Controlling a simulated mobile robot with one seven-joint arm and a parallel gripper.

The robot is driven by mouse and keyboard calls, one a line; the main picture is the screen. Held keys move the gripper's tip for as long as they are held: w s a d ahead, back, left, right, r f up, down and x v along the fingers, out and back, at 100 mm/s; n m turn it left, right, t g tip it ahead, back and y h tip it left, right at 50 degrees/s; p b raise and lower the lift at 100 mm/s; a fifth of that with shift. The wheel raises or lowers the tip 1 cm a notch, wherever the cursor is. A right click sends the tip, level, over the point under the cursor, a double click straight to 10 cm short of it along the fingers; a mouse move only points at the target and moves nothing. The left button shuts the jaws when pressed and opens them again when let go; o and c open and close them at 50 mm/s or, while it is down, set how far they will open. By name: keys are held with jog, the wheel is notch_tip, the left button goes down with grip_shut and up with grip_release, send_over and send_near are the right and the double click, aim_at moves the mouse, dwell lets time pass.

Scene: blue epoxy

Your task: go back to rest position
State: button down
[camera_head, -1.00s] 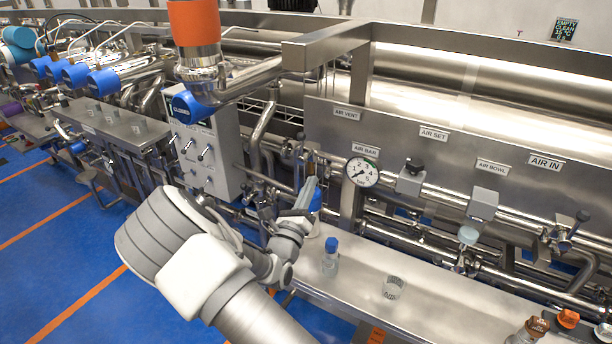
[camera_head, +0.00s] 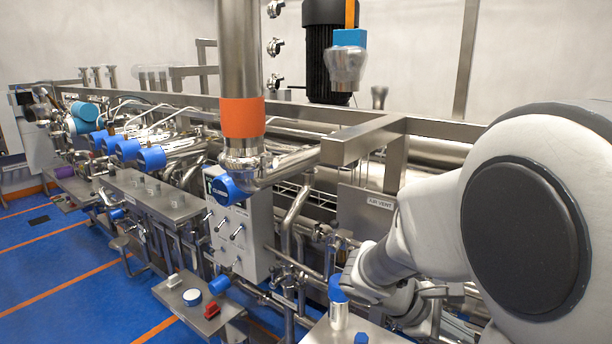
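My arm fills the right side of the head view, with a large white joint and dark cap close to the camera. My gripper (camera_head: 425,295) is at the lower right, partly hidden behind my own wrist. I cannot see its fingertips clearly, nor whether it is open or holds anything. A metal cylinder with a blue cap (camera_head: 338,312) stands upright just left of my wrist, on the steel bench (camera_head: 312,337).
The grey control box (camera_head: 240,238) and steel pipes stand left of my arm. A small low table (camera_head: 172,292) carries a round white-and-blue item and red pieces. Another blue cap (camera_head: 361,338) shows at the bottom edge. Blue floor (camera_head: 60,270) is clear at left.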

jog(key=s+a+r+m+t+y, duration=0.4)
jog(key=s+a+r+m+y, duration=0.3)
jog(key=s+a+m+y, duration=0.3)
jog(key=shift+s+a+r+m+t, duration=0.35)
jog(key=shift+s+a+m, duration=0.25)
jog(key=shift+s+a, duration=0.45)
